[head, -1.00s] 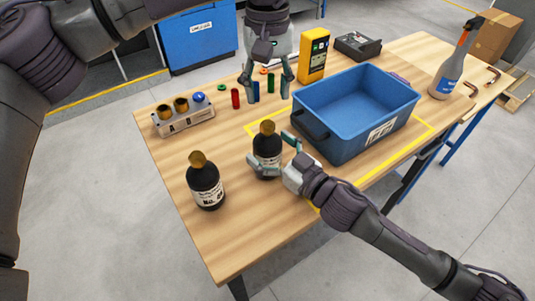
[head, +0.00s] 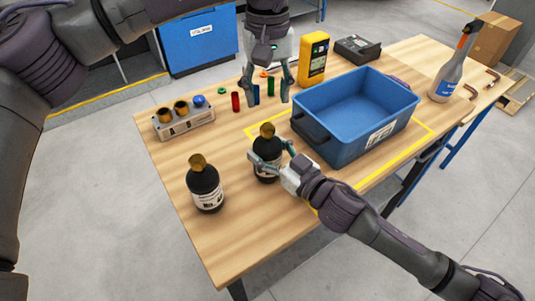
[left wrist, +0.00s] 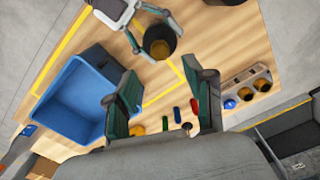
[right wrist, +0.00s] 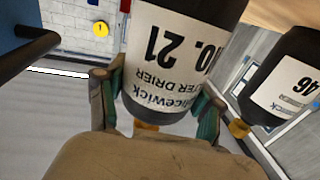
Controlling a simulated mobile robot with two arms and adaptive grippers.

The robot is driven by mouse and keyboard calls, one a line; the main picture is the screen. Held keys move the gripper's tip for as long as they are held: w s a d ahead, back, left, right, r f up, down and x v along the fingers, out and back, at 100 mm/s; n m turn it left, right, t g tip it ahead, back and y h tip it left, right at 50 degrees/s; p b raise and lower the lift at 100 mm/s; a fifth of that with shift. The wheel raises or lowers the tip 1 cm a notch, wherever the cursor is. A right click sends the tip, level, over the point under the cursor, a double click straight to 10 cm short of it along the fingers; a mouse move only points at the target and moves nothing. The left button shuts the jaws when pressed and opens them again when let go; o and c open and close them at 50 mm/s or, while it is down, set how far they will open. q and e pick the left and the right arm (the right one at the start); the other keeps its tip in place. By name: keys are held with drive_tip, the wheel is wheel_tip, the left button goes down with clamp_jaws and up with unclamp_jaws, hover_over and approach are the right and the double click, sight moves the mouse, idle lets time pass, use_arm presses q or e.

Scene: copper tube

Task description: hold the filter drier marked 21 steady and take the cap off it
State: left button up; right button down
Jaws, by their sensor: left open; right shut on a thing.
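The filter drier marked 21 (right wrist: 175,50) is a black bottle with a white label, upside down in the right wrist view. In the head view it stands upright on the table as the black bottle (head: 266,167) with a brass cap (head: 267,131) on top. My right gripper (head: 268,163) is shut around its body from the right. My left gripper (head: 268,98) is open and empty, pointing down behind the bottle. The left wrist view shows the capped bottle (left wrist: 160,42) beyond the open left fingers (left wrist: 165,108).
A second capped black bottle (head: 206,188), label ending in 46 (right wrist: 290,85), stands front left. A rack (head: 184,123) holds two brass caps and a blue one. A blue bin (head: 345,140) stands right.

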sight(268, 126)
use_arm(q)
drive_tip(key=m, duration=0.4)
drive_tip(key=shift+d+m, duration=0.1)
drive_tip(key=shift+m, duration=0.2)
drive_tip(key=m, duration=0.4)
drive_tip(key=shift+f, duration=4)
